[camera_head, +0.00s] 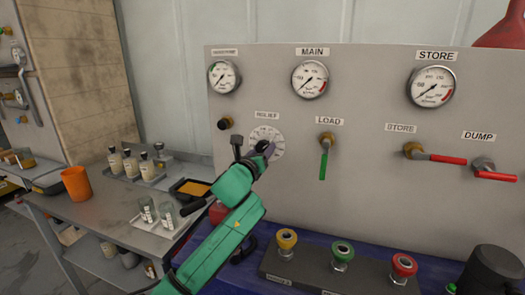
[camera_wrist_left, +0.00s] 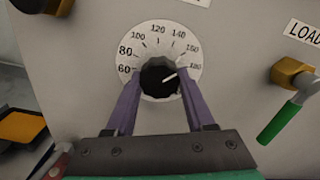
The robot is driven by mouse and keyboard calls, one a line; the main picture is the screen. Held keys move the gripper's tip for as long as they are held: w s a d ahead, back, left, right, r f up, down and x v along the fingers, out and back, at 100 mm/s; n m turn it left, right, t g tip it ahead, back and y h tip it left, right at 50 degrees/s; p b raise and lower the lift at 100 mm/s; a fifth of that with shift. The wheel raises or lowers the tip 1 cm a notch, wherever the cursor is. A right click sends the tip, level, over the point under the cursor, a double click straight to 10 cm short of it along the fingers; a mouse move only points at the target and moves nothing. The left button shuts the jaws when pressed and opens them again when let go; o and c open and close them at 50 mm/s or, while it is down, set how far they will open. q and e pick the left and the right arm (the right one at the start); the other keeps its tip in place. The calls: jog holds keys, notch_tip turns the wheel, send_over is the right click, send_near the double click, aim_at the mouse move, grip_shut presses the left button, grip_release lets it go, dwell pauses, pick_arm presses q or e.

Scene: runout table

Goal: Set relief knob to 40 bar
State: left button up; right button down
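The relief dial (camera_head: 277,136) is a white disc on the grey panel under the RELIEF label. In the left wrist view the dial (camera_wrist_left: 152,38) shows numbers from 60 to 180; its lower part is hidden. The black relief knob (camera_wrist_left: 160,78) sits at its centre, its white pointer line aimed up and right, between 160 and 180. My left gripper (camera_head: 264,150) is at the dial. In the left wrist view its purple fingers (camera_wrist_left: 160,80) lie on either side of the knob, very close to it; I cannot tell whether they press on it. My right gripper is not in view.
The green LOAD lever (camera_head: 323,163) hangs just right of the dial. A brass fitting (camera_head: 225,123) is at its upper left. Red STORE (camera_head: 445,158) and DUMP (camera_head: 495,175) levers are further right. Coloured buttons (camera_head: 342,250) stand below. A bench with bottles (camera_head: 130,163) is at left.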

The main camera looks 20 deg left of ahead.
pick_arm(q)
grip_shut()
jog(key=shift+n, duration=0.3)
